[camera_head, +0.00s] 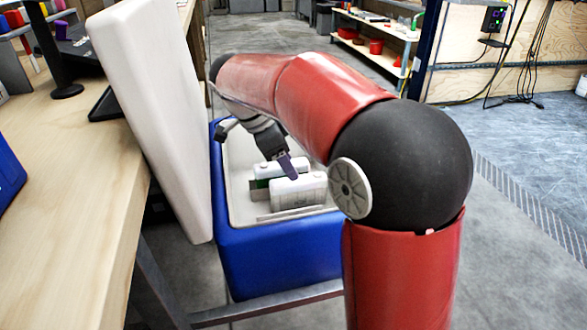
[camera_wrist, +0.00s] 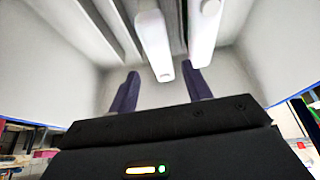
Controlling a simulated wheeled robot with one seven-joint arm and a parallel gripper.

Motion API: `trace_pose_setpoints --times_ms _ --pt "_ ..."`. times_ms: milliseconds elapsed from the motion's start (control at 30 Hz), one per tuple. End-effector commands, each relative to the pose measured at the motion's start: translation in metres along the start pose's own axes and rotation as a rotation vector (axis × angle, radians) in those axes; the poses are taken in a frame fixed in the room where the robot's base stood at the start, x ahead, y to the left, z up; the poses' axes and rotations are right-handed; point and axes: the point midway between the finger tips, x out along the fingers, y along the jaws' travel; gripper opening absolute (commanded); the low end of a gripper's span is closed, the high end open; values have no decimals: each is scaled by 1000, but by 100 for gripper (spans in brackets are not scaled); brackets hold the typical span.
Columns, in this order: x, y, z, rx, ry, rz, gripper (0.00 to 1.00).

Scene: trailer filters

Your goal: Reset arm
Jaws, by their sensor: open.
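My gripper (camera_wrist: 160,85) is open, with its two dark purple fingers apart in the wrist view. In the head view my gripper (camera_head: 284,163) points down into the open blue cooler (camera_head: 275,258), just above the white filter cartridges. The nearer white cartridge (camera_head: 298,190) lies in the cooler, and another white one (camera_head: 268,170) lies behind it. In the wrist view two white cartridges (camera_wrist: 153,45) (camera_wrist: 204,32) show beyond the fingers. My red arm hides the cooler's right side.
The cooler's white lid (camera_head: 150,110) stands raised on the left, close to my arm. A wooden workbench (camera_head: 80,190) is on the left with a dark monitor stand. A metal frame bar (camera_head: 265,303) runs below the cooler. Floor on the right is clear.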

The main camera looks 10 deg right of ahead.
Motion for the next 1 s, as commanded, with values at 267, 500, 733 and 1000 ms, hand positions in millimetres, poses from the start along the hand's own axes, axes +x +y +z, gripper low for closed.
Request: trace_pose_setpoints --times_ms 267,500,733,1000 --pt "-12 0 0 0 0 1 49" --pt "-16 0 -2 0 0 0 49" --pt "-50 0 -18 0 0 0 49" --pt "-80 0 -32 0 0 0 49"
